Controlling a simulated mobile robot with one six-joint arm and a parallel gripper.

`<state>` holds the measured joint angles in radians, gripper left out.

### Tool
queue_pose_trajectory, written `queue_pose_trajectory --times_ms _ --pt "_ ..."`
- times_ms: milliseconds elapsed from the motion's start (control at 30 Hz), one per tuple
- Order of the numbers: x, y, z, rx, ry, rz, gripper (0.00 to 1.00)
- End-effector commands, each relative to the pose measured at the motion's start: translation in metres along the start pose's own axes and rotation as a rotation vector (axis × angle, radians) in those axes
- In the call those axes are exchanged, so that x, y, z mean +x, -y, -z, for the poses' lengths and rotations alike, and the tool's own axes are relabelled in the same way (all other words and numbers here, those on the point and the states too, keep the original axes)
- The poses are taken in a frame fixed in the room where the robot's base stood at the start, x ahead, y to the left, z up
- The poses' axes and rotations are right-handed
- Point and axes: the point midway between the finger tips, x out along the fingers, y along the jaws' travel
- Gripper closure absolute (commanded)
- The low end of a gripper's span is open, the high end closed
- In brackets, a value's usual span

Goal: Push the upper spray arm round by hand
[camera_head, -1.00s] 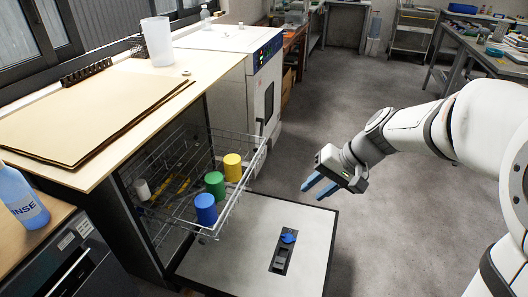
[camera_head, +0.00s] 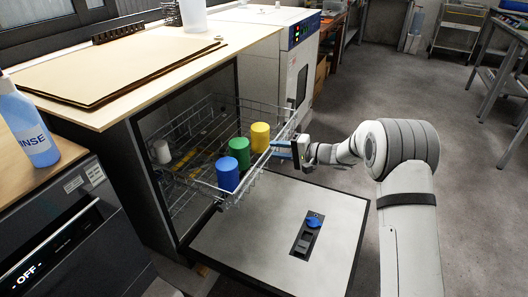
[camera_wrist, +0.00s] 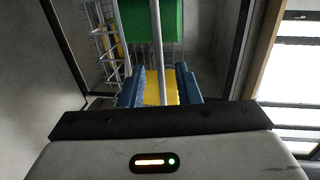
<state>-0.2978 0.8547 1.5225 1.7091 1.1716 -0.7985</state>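The dishwasher's wire rack (camera_head: 236,192) is pulled out over the lowered door (camera_head: 335,215). It holds a blue cup (camera_head: 228,174), a green cup (camera_head: 240,153) and a yellow cup (camera_head: 260,136). I cannot make out the upper spray arm in either view. My gripper (camera_head: 281,149) is at the rack's right side, close to the yellow cup. In the wrist view its blue fingers (camera_wrist: 160,88) stand apart, with a grey rack wire (camera_wrist: 157,45) and yellow surface (camera_wrist: 153,90) showing in the gap. Whether they touch the rack is unclear. A green cup (camera_wrist: 150,20) shows beyond.
The wooden counter (camera_head: 190,50) is above the dishwasher, with a brown board (camera_head: 120,65) on it. A rinse bottle (camera_head: 30,125) stands on the left. A white oven (camera_head: 265,65) stands behind the rack.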

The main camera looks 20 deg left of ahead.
Motion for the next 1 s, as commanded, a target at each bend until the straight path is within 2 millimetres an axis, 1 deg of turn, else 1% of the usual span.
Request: queue_pose_trajectory --times_ms 33,100,300,433,700,1000 --pt "0.01 -0.001 -0.001 -0.001 0.002 0.0 0.7" --pt "0.022 -0.001 -0.001 -0.001 0.003 -0.001 0.7" --pt "0.048 -0.001 -0.001 -0.001 0.001 -0.001 0.7" --pt "0.055 0.0 0.0 0.001 0.001 -0.002 0.7" --pt "0.056 0.0 0.0 0.002 -0.001 -0.002 0.7" --pt "0.055 0.0 0.0 0.001 -0.001 -0.002 0.95"
